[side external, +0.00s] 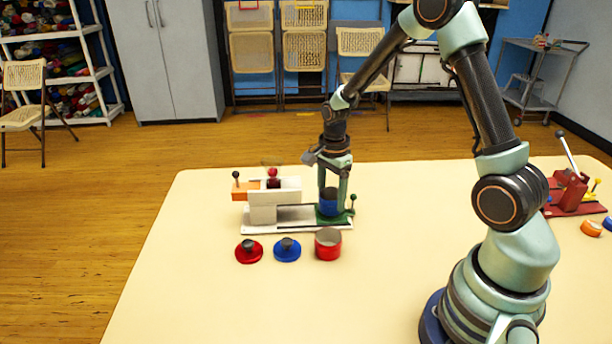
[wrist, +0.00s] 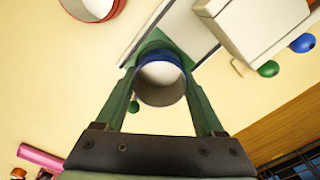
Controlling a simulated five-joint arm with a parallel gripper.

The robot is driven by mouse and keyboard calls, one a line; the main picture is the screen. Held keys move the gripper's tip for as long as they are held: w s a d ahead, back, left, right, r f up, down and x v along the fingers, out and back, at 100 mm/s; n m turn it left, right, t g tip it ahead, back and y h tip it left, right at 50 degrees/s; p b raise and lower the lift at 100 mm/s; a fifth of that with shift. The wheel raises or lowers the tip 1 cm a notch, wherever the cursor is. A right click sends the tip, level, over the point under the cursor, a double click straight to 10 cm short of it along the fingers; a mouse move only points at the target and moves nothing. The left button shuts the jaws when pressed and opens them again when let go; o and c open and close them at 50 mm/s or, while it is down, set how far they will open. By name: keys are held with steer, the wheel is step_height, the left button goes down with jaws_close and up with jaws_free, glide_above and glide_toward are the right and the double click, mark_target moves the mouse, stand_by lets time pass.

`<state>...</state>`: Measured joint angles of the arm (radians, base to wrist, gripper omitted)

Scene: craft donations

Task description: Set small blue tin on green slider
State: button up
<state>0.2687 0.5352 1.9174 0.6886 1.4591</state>
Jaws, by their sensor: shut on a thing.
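The small blue tin (side external: 329,208) is upright between the fingers of my gripper (side external: 333,204), right over the green slider (side external: 330,220). Its base looks at or just above the slider; I cannot tell if it touches. In the wrist view the open-topped tin (wrist: 160,82) sits between both fingers of my gripper (wrist: 162,85), which is shut on it. Part of the green slider (wrist: 155,42) shows beyond the tin, and the tin hides the rest.
The slider is on the white base (side external: 285,226) of a press with a white block (side external: 275,200) to the left. A red tin (side external: 328,246), a blue lid (side external: 287,251) and a red lid (side external: 249,253) lie in front. A red press (side external: 572,193) stands far right.

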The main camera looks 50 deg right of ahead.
steer(key=shift+f, duration=0.55)
steer(key=o, duration=1.1)
step_height(320, 180, up, 11)
stand_by(0.6)
